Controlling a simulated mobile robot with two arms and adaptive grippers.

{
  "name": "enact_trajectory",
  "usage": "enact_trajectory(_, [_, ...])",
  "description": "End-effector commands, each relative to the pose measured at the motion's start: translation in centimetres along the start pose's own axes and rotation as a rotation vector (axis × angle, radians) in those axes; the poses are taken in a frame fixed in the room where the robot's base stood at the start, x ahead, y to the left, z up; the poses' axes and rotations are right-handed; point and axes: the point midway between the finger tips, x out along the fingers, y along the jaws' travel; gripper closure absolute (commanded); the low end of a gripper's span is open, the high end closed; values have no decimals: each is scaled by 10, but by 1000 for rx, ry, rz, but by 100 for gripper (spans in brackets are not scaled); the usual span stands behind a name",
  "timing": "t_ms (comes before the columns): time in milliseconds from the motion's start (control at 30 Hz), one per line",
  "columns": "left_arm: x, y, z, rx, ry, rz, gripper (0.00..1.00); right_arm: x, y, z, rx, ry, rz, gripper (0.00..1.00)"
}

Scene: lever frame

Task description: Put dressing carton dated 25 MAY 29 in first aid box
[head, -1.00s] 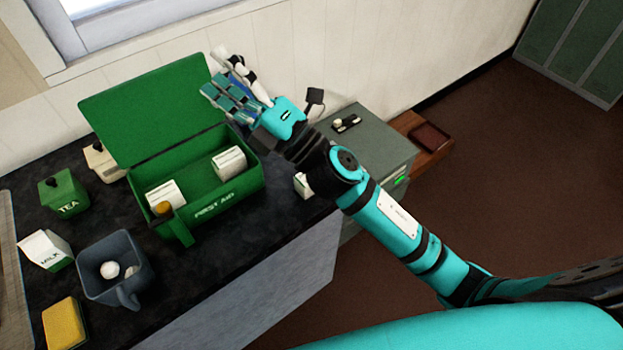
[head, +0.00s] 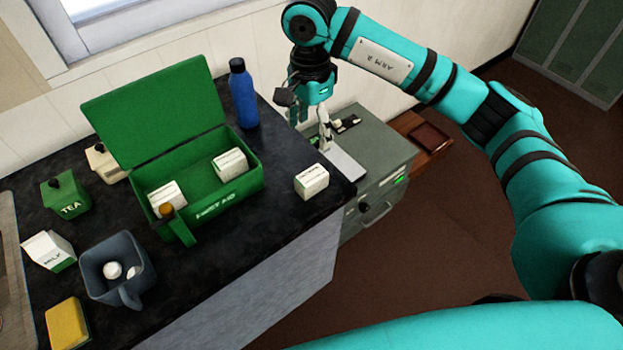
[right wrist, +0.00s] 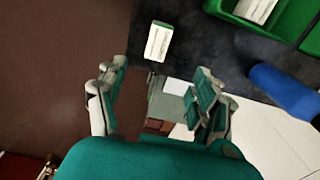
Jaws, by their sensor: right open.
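A white carton (head: 312,183) stands on the dark counter near its right edge, right of the green first aid box (head: 228,190). It also shows at the top of the right wrist view (right wrist: 158,42). The box lid stands open, and two white cartons, one at the left (head: 165,197) and one at the right (head: 231,163), are inside. I cannot read a date on any carton. My right gripper (head: 316,122) is open and empty, behind and above the lone carton, apart from it; its spread fingers show in the right wrist view (right wrist: 155,92). My left gripper is not in view.
A blue bottle (head: 243,94) stands beside the box's back right corner. A grey cabinet (head: 375,150) adjoins the counter at right. A tea tin (head: 66,195), milk carton (head: 47,251), grey mug (head: 115,270) and yellow sponge (head: 66,323) are at left. The counter around the lone carton is clear.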

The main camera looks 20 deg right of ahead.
Motion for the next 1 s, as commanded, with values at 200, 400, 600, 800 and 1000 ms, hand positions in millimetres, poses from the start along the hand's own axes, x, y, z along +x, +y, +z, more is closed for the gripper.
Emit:
enact_trajectory(200, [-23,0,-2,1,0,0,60,46,2,2,0,-6,7,33])
enact_trajectory(400, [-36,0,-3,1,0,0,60,85,2,2,-1,-7,5,33])
enact_trajectory(600, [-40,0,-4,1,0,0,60,103,1,2,0,-6,1,33])
enact_trajectory(800, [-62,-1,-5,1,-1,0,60,122,6,4,1,-9,6,33])
enact_trajectory(1000, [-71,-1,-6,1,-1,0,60,150,6,4,0,-8,2,33])
